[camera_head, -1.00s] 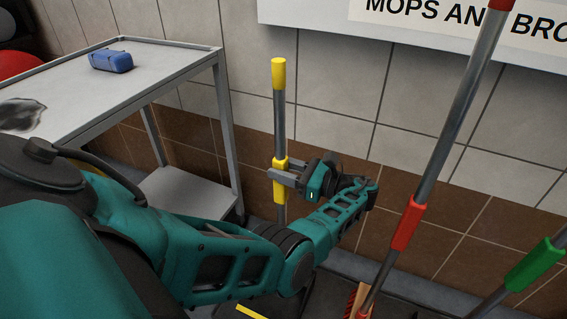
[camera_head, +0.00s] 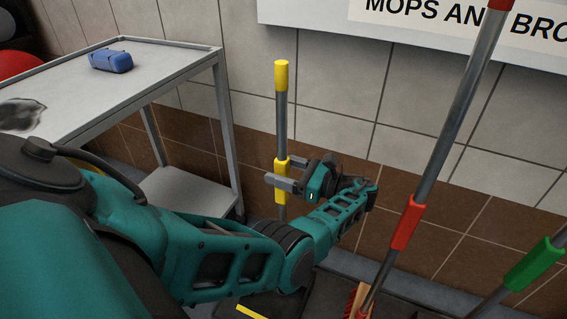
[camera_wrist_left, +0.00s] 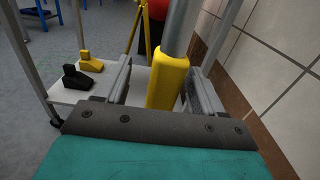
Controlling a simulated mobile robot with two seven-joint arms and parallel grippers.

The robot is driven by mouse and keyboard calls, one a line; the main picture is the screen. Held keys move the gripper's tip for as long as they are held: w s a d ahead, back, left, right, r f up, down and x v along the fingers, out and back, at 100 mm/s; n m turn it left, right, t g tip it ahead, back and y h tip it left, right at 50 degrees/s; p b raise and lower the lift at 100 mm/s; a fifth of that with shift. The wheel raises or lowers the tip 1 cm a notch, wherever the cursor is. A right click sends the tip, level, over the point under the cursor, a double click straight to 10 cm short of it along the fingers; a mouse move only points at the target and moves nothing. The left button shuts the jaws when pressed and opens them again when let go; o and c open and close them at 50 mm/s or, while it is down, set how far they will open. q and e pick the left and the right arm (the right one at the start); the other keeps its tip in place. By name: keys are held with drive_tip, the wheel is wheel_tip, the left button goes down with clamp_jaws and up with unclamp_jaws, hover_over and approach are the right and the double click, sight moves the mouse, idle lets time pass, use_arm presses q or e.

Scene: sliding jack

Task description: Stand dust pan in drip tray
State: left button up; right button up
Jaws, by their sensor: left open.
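The dust pan's long upright handle (camera_head: 281,125) is a grey pole with a yellow top and a yellow grip lower down. My left gripper (camera_head: 285,172) is open, with its fingers on either side of the lower yellow grip. In the left wrist view the yellow grip (camera_wrist_left: 168,82) stands between the fingers, with a visible gap on the left side. The lower end of the handle is hidden behind my arm. A yellow strip (camera_head: 251,312) shows at the bottom edge, beside a dark flat surface; I cannot tell whether that is the drip tray. My right gripper is out of view.
A grey metal cart (camera_head: 150,85) with a blue object (camera_head: 110,60) on top stands at the left. A red-gripped broom pole (camera_head: 407,222) and a green-gripped pole (camera_head: 533,265) lean at the right. The tiled wall is close behind the handle.

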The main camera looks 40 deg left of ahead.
sight(285, 94)
use_arm(q)
drive_tip(key=shift+f, duration=0.15)
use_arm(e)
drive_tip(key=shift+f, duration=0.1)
use_arm(q)
drive_tip(key=shift+r+p, duration=0.35)
drive_tip(key=shift+r, duration=0.15)
wheel_tip(285, 94, up, 18)
drive_tip(key=p, duration=1)
drive_tip(key=shift+r, duration=0.65)
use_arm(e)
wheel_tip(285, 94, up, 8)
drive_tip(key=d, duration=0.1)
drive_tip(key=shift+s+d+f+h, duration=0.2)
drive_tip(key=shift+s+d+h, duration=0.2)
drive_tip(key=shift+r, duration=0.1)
